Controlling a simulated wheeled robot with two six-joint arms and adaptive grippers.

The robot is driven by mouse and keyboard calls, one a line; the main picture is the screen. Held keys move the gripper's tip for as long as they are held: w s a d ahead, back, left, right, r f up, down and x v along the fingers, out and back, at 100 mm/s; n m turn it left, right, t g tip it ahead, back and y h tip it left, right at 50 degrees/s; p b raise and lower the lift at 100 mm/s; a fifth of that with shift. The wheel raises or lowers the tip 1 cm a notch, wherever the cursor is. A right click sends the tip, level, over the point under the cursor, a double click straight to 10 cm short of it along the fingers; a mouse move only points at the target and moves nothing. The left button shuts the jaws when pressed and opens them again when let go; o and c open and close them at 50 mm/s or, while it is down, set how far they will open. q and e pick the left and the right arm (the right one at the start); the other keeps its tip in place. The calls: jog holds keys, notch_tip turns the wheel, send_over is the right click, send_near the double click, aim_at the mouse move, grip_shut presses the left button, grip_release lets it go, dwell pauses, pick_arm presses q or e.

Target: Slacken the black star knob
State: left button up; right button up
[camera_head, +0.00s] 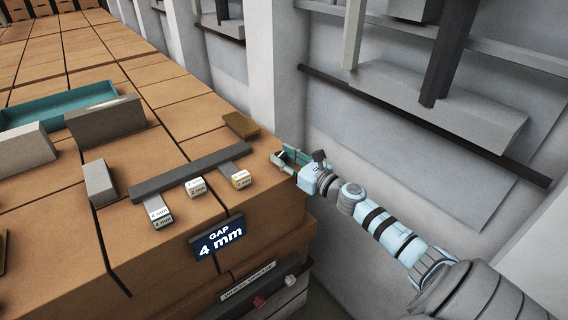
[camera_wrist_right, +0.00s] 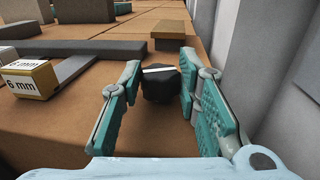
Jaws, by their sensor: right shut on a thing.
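The black star knob (camera_wrist_right: 160,86) is in the middle of the right wrist view, with a pale line across its top. My right gripper (camera_wrist_right: 162,90) has its teal fingers on both sides of it and is shut on it. In the head view my right gripper (camera_head: 288,158) is at the right edge of the brick-brown surface, where the knob is mostly hidden between the fingers. My left gripper is in neither view.
A dark bar (camera_head: 190,172) lies left of the gripper, with labelled gauge blocks, one a 6 mm block (camera_head: 241,179). A blue sign (camera_head: 217,238) reads "GAP 4 mm". A small brown block (camera_head: 241,124) sits behind. A grey wall (camera_head: 330,135) stands close on the right.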

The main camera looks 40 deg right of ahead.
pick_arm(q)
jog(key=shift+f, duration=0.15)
pick_arm(e)
jog(key=o, duration=1.2)
